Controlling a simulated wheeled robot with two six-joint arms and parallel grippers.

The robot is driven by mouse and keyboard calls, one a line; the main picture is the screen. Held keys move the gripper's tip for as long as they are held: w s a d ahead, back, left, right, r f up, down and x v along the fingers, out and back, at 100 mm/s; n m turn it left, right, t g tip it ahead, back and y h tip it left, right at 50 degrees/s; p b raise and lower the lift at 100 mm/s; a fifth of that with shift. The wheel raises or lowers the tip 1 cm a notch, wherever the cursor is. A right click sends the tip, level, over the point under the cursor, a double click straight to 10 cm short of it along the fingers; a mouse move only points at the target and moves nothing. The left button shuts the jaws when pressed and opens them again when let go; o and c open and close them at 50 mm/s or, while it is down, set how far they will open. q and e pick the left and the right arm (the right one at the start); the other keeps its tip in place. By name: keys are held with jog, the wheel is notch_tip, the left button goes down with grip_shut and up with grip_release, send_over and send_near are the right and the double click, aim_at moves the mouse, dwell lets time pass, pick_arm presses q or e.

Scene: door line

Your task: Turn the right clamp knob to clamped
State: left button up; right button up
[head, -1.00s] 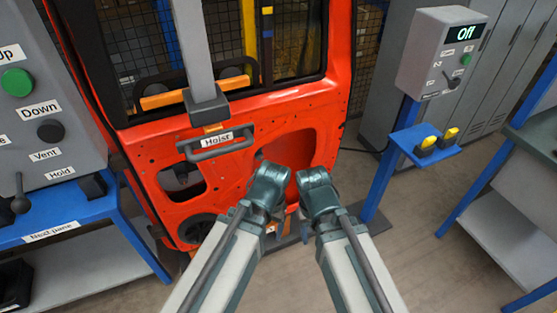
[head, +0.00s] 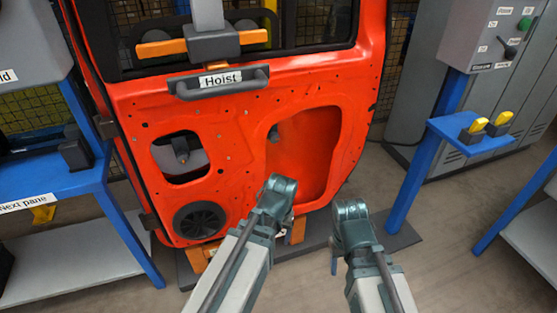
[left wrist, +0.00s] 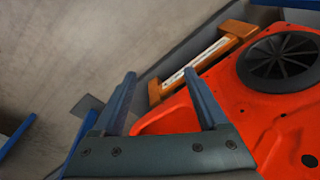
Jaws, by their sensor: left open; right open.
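The red door panel (head: 235,120) stands upright in front of me. An orange clamp post (head: 297,230) is at its lower right and another orange post (head: 195,262) at its lower left. I cannot make out the right clamp knob; my left arm covers part of that area. My right gripper (head: 334,262) points down right of the right post, apart from it; only a blue finger shows. My left gripper's fingers are hidden in the head view. In the left wrist view the left gripper (left wrist: 162,88) is open and empty, near the door's lower edge and an orange bracket (left wrist: 230,30).
A hoist handle (head: 222,82) crosses the door's upper part. A blue stand (head: 470,138) with yellow-topped switches and a grey control box (head: 490,35) are at right. A blue bench (head: 50,185) is at left. Floor at front right is clear.

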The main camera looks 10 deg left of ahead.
pick_arm(q)
jog(key=w+a+f+n+t+y+b, duration=0.25)
jog(key=w+a+f+b, duration=0.2)
jog(key=f+b, duration=0.3)
jog(key=n+t+y+b, duration=0.1)
jog(key=n+t+y, duration=0.6)
jog(key=t, duration=0.5)
send_near(275, 139)
jog(key=shift+n+h, duration=0.25)
jog(key=shift+h, duration=0.1)
jog(key=x, duration=0.9)
jog(key=shift+a+r, duration=0.15)
jog(key=shift+a, duration=0.1)
pick_arm(e)
notch_tip(275, 139, down, 11)
pick_arm(q)
grip_shut()
